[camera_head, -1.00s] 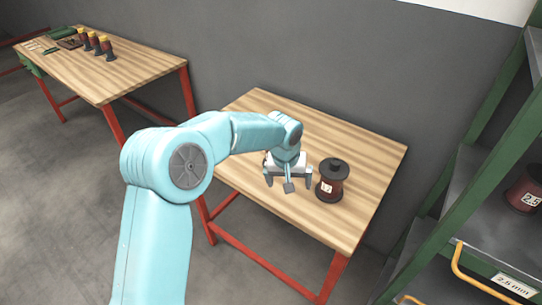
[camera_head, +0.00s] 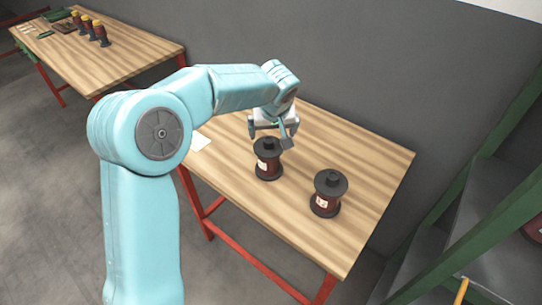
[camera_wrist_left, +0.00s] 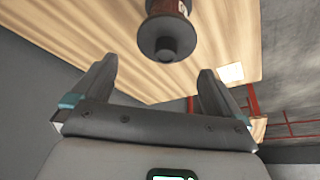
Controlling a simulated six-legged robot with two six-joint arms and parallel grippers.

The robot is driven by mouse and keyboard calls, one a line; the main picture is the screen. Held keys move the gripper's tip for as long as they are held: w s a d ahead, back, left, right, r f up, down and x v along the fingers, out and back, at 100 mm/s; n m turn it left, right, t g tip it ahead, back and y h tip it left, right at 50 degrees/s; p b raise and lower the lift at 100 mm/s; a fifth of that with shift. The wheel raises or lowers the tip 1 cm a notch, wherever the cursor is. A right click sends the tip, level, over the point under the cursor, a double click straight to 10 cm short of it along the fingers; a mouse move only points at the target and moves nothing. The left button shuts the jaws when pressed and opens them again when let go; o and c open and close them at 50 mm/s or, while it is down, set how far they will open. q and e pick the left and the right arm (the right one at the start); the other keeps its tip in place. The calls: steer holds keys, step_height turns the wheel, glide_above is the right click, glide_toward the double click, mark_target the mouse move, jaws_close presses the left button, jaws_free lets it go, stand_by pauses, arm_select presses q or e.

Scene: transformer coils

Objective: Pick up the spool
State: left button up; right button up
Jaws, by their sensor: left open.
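Two dark red spools with black flanges stand upright on the wooden table (camera_head: 365,165). The nearer-to-gripper spool (camera_head: 266,165) is left of the other spool (camera_head: 328,198). Each has a white label. My left gripper (camera_head: 271,140) is open and empty, just behind and above the left spool. In the left wrist view a spool (camera_wrist_left: 167,32) is at the top centre, beyond the open fingers (camera_wrist_left: 156,72) and apart from them. My right gripper does not show.
A white sheet (camera_head: 199,141) lies at the table's left edge. A second table (camera_head: 130,55) with several small spools stands at the back left. A green-framed shelf (camera_head: 455,215) is at the right, and a grey wall (camera_head: 370,80) is behind.

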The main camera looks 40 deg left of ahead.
mark_target(269, 141)
arm_select(q)
steer(key=shift+a+f, duration=0.25)
steer(key=shift+f, duration=0.45)
steer(key=shift+s+a+f, duration=0.2)
steer(key=shift+a+f, duration=0.2)
steer(key=shift+f, duration=0.05)
steer(key=p+x, duration=0.1)
steer(key=x, duration=0.3)
steer(key=shift+w+f, duration=0.1)
steer(key=shift+f, duration=0.3)
steer(key=shift+a+f, duration=0.1)
steer(key=shift+f, duration=0.15)
steer(key=shift+w+f, duration=0.15)
steer(key=shift+w, duration=0.1)
steer(key=shift+s, duration=0.15)
steer(key=c, duration=1.2)
steer(key=shift+c, duration=1)
step_height(269, 141, up, 20)
steer(key=p, duration=0.1)
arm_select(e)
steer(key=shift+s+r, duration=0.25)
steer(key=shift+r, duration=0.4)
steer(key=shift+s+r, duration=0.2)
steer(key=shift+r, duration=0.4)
